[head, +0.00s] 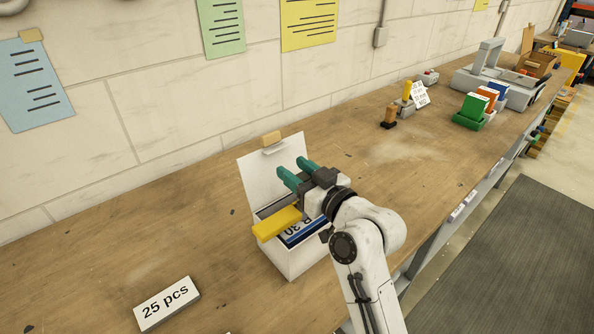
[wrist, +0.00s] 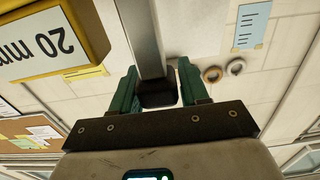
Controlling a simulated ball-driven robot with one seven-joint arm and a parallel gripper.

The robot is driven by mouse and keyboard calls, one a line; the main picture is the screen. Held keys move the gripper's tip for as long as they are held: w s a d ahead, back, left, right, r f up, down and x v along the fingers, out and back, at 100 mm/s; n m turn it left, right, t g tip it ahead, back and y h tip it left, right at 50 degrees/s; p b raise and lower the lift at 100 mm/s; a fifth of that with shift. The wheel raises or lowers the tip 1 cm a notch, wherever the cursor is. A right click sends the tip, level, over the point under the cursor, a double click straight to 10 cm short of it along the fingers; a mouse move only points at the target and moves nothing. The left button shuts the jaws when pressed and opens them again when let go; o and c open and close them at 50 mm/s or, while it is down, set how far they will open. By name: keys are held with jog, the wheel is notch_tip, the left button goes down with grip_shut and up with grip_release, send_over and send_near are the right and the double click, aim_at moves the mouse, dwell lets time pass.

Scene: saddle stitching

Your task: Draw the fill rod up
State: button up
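A white box (head: 300,263) with its lid (head: 259,168) raised stands on the bench. In it are blue and dark parts with a label reading about "30". A yellow block (head: 277,222) sticks out at the box's top. In the wrist view a yellow part (wrist: 80,20) labelled "20 mm" is close by. My gripper (head: 300,172) is over the box, its teal fingers pointing at the wall. In the wrist view a grey rod (wrist: 146,38) with a dark end (wrist: 157,93) runs between the fingers (wrist: 158,88). Whether they press on it is unclear.
A "25 pcs" sign (head: 167,302) lies on the bench at front left. To the right are a small dark object with an orange top (head: 389,116), a green tray (head: 470,121) with coloured boxes, and a grey machine (head: 497,84). The bench between is mostly clear.

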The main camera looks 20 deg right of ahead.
grip_shut()
notch_tip(320, 180, up, 2)
jog(key=shift+r+p, duration=0.15)
jog(key=shift+p, duration=0.35)
jog(key=shift+o, duration=1.7)
grip_release()
